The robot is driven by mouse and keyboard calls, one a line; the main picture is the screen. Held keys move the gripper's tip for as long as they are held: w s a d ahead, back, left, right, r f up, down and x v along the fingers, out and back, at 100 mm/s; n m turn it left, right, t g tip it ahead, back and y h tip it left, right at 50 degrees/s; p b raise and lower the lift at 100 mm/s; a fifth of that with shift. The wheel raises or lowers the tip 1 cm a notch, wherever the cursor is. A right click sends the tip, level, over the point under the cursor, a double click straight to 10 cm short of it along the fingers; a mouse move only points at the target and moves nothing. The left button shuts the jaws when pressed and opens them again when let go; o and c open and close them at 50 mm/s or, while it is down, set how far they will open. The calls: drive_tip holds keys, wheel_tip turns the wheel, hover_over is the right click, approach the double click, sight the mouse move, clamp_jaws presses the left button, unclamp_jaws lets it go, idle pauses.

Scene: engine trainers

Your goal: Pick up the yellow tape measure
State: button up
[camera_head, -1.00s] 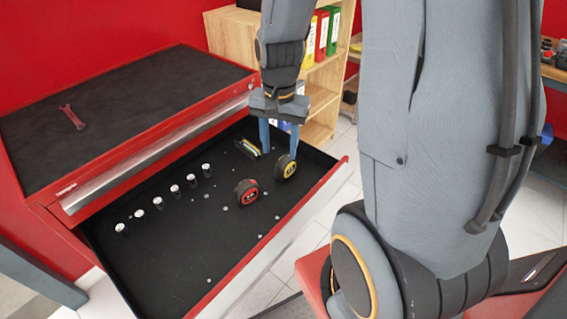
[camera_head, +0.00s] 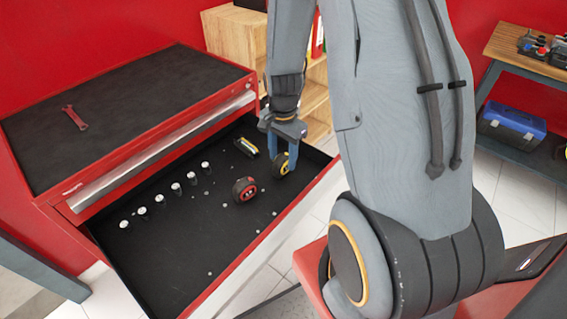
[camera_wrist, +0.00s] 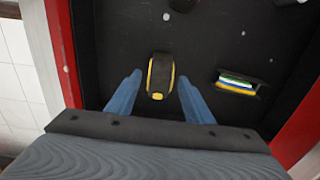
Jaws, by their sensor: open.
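The yellow tape measure (camera_head: 281,164), black and yellow, stands in the open drawer (camera_head: 200,255) near its right end. It also shows in the wrist view (camera_wrist: 160,78), between the two blue fingers. My gripper (camera_head: 282,158) is open and points down over the tape measure, with one finger on each side. In the wrist view my gripper (camera_wrist: 159,88) shows a gap between each finger and the tape measure. In the head view a finger hides part of it.
A red tape measure (camera_head: 244,189) stands just left of it. A black holder with coloured items (camera_head: 246,148) lies close behind, right of the fingers in the wrist view (camera_wrist: 238,84). Several sockets (camera_head: 176,187) stand in a row. The drawer's red walls bound the space.

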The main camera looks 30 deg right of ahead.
drive_tip(key=shift+f, duration=0.65)
clamp_jaws()
drive_tip(key=shift+r, duration=0.1)
